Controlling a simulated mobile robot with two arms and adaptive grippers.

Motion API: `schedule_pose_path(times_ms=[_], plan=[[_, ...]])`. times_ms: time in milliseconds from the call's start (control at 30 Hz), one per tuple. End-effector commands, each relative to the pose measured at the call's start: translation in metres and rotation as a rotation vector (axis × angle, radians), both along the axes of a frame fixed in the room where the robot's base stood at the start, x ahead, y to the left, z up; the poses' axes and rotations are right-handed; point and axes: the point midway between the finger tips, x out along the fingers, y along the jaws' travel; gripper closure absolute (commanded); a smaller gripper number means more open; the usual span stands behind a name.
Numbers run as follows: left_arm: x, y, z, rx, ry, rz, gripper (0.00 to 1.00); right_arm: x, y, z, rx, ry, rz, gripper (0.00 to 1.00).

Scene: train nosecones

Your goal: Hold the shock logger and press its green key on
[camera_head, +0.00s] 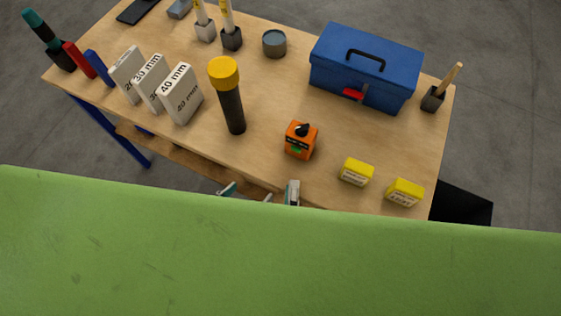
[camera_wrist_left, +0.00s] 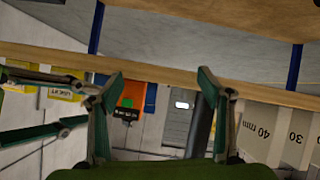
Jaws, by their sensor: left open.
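The shock logger (camera_head: 300,141) is a small orange box with a black part on top and a green key (camera_head: 296,150) low on its front. It stands upright on the bench, near its front edge. In the left wrist view the logger (camera_wrist_left: 133,93) appears upside down, beyond my left gripper. My left gripper (camera_wrist_left: 158,90) is open and empty, its fingers wide apart. In the head view my left gripper (camera_head: 248,192) shows only fingertips in front of the bench. My right gripper (camera_head: 292,193) shows beside it, mostly hidden; the left wrist view shows its fingers (camera_wrist_left: 80,102) apart and empty.
A green surface (camera_head: 280,260) fills the foreground and hides my arms. On the bench (camera_head: 260,95), a yellow-capped black torch (camera_head: 231,100) stands left of the logger, two yellow boxes (camera_head: 356,172) right, and a blue toolbox (camera_head: 365,65) behind. White gauge blocks (camera_head: 181,94) stand further left.

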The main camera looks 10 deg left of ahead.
Motion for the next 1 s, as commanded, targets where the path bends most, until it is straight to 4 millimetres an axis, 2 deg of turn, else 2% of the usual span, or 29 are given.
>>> schedule_pose_path(times_ms=[33,200,300,500,633,767,1000], plan=[[0.002,-0.008,0.025,-0.030,-0.033,-0.005,0.28,0.000,0.000,0.000,0.000,0.000,0.000,0.72],[0.010,-0.039,0.101,-0.086,-0.137,-0.024,0.28,0.000,0.000,0.000,0.000,0.000,0.000,0.72],[0.018,-0.061,0.125,-0.013,-0.181,-0.033,0.28,0.000,0.000,0.000,0.000,0.000,0.000,0.72],[0.030,-0.080,0.143,0.125,-0.215,-0.038,0.28,0.000,0.000,0.000,0.000,0.000,0.000,0.72],[0.034,-0.083,0.148,0.169,-0.222,-0.038,0.28,0.000,0.000,0.000,0.000,0.000,0.000,0.72],[0.042,-0.086,0.146,0.181,-0.225,-0.039,0.28,0.000,0.000,0.000,0.000,0.000,0.000,0.72],[0.074,-0.096,0.132,0.179,-0.225,-0.040,0.28,0.000,0.000,0.000,0.000,0.000,0.000,0.72]])
